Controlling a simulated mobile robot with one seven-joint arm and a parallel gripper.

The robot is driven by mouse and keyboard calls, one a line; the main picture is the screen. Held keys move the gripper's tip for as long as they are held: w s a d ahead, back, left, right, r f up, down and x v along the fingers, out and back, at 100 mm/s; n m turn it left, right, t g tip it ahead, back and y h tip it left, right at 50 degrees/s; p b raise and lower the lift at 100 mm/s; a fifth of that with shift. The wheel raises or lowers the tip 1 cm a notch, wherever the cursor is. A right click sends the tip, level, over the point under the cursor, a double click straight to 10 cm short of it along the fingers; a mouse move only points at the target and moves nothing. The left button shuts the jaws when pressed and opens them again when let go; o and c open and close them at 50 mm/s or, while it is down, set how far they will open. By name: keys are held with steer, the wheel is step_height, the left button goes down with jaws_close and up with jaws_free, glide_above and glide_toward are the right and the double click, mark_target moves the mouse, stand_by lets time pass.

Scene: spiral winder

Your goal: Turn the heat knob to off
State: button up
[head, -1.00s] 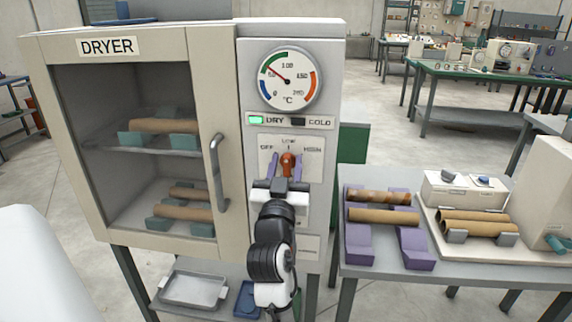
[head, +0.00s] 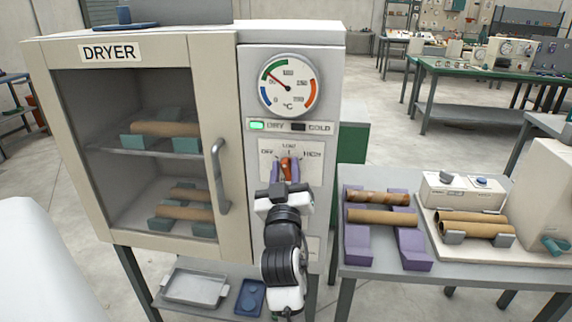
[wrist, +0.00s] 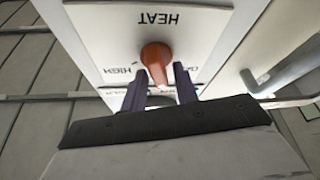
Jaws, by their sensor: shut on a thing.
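The orange heat knob (head: 286,172) is on the white panel at the front of the dryer, below the gauge. It stands about upright, near the LOW mark, with OFF to its left and HIGH to its right. My gripper (head: 286,170) is shut on the knob, one purple finger on each side. The wrist view shows the knob (wrist: 156,58) upside down between the finger tips, under the word HEAT.
The round gauge (head: 287,85) has its needle at upper left. The green DRY lamp (head: 257,125) is lit. The dryer door handle (head: 219,175) stands out left of my gripper. A table (head: 360,279) with tubes on purple cradles is at the right.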

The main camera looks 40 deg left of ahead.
steer(key=n+g+y, duration=0.1)
steer(key=n+g, duration=0.1)
steer(key=n, duration=0.3)
steer(key=shift+p, duration=0.35)
steer(key=n+g+b, duration=0.1)
steer(key=n, duration=0.2)
steer(key=n+g, duration=0.1)
steer(key=n, duration=0.2)
steer(key=shift+s+a+f+g+y+b, duration=0.1)
steer(key=shift+a+f+g+y+b, duration=0.1)
steer(key=shift+g+y+b, duration=0.2)
steer(key=shift+n, duration=0.3)
steer(key=o, duration=0.6)
steer(key=shift+o, duration=0.2)
steer(key=shift+s+d, duration=0.1)
steer(key=shift+d, duration=0.05)
